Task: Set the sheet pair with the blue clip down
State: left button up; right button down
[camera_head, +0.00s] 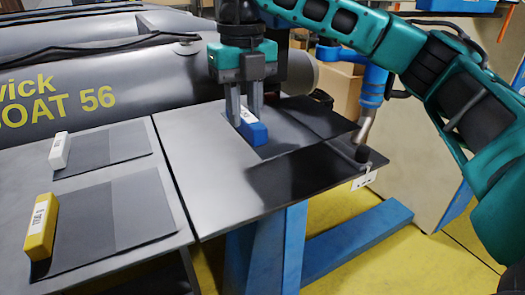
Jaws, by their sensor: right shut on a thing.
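The blue clip (252,130) sits at the near left edge of a dark sheet pair (315,120) on the right part of the table. My right gripper (246,118) points down from above, its two fingers shut on the blue clip. The sheets appear flat and very near the table top; whether they rest on it or hover slightly I cannot tell. A dark shadow or reflection lies in front of them. My left gripper does not show.
On the left table (20,180), a sheet pair with a white clip (59,150) and one with a yellow clip (41,227) lie flat. Grey inflatable boats (150,85) stand behind. A blue tool (372,95) stands beyond the right table corner. Blue beams (355,240) are below.

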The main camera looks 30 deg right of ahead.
jog(key=f, duration=0.4)
jog(key=shift+s+b, duration=0.2)
jog(key=shift+b, duration=0.1)
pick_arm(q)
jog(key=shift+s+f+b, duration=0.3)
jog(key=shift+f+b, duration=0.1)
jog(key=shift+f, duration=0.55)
pick_arm(e)
jog(key=shift+f, duration=2.5)
jog(key=c, duration=0.9)
grip_release()
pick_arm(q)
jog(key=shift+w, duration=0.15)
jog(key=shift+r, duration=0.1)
pick_arm(e)
jog(key=shift+w+r, duration=0.1)
jog(key=shift+r, duration=0.25)
pick_arm(q)
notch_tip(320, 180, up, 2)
jog(key=shift+p, duration=1.05)
pick_arm(e)
notch_tip(320, 180, up, 12)
jog(key=shift+f, duration=0.25)
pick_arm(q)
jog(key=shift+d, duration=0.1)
